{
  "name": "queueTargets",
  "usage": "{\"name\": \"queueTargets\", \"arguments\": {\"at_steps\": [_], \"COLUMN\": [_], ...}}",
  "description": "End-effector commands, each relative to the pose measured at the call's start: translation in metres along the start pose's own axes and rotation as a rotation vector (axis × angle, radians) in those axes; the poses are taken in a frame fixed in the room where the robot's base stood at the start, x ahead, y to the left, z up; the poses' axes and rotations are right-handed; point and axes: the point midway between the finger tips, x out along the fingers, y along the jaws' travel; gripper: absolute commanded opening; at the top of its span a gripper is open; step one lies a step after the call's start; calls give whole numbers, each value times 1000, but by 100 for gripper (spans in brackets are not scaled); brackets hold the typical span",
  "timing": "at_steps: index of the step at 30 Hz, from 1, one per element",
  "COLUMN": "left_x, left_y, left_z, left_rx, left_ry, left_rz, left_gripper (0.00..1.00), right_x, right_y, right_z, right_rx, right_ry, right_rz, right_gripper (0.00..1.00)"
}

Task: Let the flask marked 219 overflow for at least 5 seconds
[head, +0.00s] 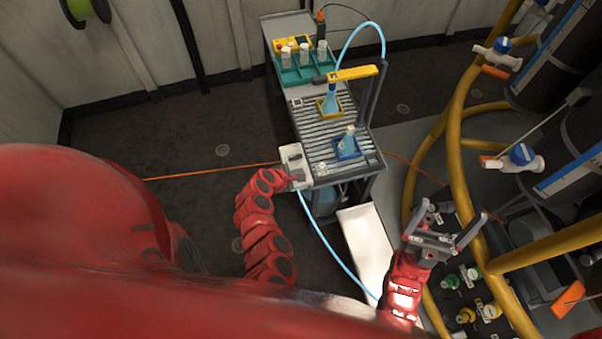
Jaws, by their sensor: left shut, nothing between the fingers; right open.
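A flask with blue liquid (330,102) stands in a yellow holder (320,110) on the slatted bench top, below the yellow arm (352,74). A second flask with blue liquid (348,139) sits in a blue holder (347,154) nearer to me. The number on either flask is too small to read, so I cannot tell which is 219. My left gripper (298,178) is shut and empty at a pale box with a dark switch or handle (293,156) on the bench's near left corner; I cannot tell if it touches. My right gripper (440,231) is open and empty, right of the bench.
A green rack (302,72) with several white-capped bottles stands at the bench's far end. A blue hose (362,28) arches to the yellow arm; another runs from the pale box to the floor. Yellow pipes (456,135) and valves crowd the right.

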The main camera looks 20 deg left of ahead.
Motion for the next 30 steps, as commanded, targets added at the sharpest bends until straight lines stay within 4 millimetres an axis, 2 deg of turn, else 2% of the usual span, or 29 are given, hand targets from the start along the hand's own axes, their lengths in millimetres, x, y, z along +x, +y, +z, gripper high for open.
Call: {"name": "queueTargets", "arguments": {"at_steps": [23, 30], "left_x": [0, -5], "left_y": [0, 3], "left_z": [0, 4], "left_rx": [0, 0], "left_ry": [0, 0], "left_rz": [-1, -1], "left_gripper": [0, 0], "right_x": [0, 6], "right_y": [0, 0], "right_z": [0, -1], "right_rx": [0, 0], "right_ry": [0, 0], "right_rz": [0, 0], "right_gripper": [100, 100]}}
